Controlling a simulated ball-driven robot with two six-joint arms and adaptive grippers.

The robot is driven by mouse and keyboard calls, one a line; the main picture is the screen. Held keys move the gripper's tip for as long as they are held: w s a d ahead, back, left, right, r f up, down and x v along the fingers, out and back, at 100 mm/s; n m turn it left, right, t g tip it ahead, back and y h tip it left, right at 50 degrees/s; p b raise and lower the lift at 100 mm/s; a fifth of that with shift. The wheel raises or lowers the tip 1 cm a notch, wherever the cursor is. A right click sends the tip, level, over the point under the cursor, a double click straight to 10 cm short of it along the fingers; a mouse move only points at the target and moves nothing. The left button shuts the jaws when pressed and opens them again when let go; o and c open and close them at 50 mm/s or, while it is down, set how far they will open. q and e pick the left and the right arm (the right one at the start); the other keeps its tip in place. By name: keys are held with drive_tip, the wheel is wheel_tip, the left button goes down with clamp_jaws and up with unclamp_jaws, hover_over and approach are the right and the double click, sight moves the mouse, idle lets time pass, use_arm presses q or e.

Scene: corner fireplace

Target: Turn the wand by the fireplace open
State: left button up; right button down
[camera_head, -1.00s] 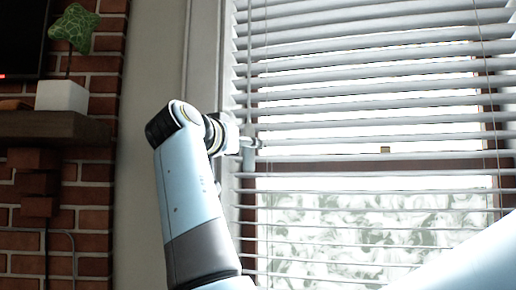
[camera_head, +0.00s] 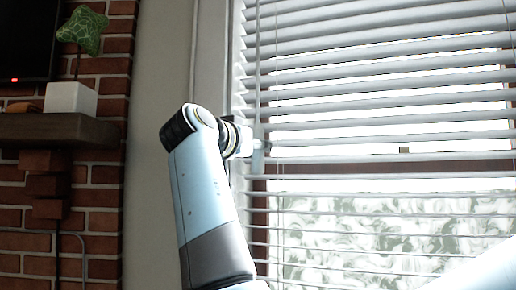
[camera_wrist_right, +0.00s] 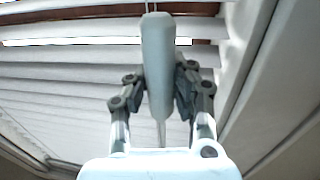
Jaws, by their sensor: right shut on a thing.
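The wand (camera_wrist_right: 158,65) is a white tapered handle hanging from a thin stem at the left side of the window blinds (camera_head: 400,100). In the right wrist view it stands upright between the fingers of my right gripper (camera_wrist_right: 160,92), which is shut on it. In the head view my right gripper (camera_head: 258,150) is at the blinds' left edge, small and pale against the slats. The wand is hard to make out there. The slats are tilted with bright gaps between them. My left gripper is not in view.
A brick fireplace wall (camera_head: 103,190) stands at the left with a wooden mantel (camera_head: 60,130). A white pot (camera_head: 71,98) with a green ornament (camera_head: 82,30) stands on the mantel. The window frame (camera_head: 211,60) runs upright beside the blinds. Thin cords hang before the slats.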

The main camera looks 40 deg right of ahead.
drive_tip(key=shift+f, duration=0.2)
idle(1.1)
drive_tip(key=c, duration=1.6)
unclamp_jaws()
drive_tip(key=shift+c, duration=0.2)
drive_tip(key=o, duration=0.6)
drive_tip(key=shift+a+r+t, duration=0.2)
drive_tip(key=shift+t, duration=0.1)
drive_tip(key=shift+c, duration=0.2)
drive_tip(key=shift+d, duration=0.15)
wheel_tip(320, 180, up, 10)
drive_tip(key=shift+f, duration=0.1)
